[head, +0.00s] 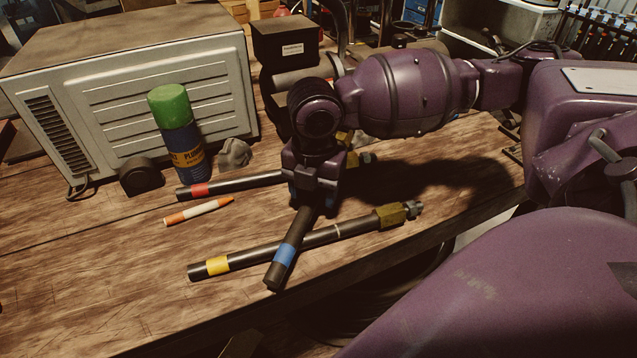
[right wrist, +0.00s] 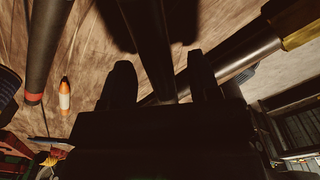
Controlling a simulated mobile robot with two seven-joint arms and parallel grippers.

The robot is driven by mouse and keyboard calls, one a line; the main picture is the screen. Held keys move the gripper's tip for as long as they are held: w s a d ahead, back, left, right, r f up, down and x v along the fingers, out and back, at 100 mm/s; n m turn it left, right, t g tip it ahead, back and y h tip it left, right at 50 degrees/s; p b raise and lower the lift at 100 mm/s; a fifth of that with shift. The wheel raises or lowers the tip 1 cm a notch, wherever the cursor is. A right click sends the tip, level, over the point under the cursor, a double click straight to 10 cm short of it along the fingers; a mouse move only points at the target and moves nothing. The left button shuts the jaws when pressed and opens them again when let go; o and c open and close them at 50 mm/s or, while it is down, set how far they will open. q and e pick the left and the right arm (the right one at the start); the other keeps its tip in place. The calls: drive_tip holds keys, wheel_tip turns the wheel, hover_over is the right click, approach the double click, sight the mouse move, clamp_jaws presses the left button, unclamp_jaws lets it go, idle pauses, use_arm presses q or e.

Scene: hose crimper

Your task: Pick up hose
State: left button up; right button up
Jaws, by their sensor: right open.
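Three black hoses lie on the wooden workbench in the head view. One has a red band (head: 230,186), one a blue band (head: 285,255), and one a yellow band (head: 265,253) and a brass fitting. My right gripper (head: 312,193) points down over the blue-banded hose and hides its far part. In the right wrist view my right gripper (right wrist: 160,82) is open, with a dark hose (right wrist: 150,40) running between its fingers. I cannot tell whether the fingers touch it. The red-banded hose (right wrist: 45,45) is at left there. My left gripper is out of view.
A grey metal box (head: 150,90) stands at back left, with a green-capped spray can (head: 180,135) before it. An orange-and-white marker (head: 198,211) lies near the red-banded hose. The bench (head: 90,290) is clear at front left.

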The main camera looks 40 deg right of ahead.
drive_tip(key=shift+f, duration=0.1)
clamp_jaws()
idle(0.3)
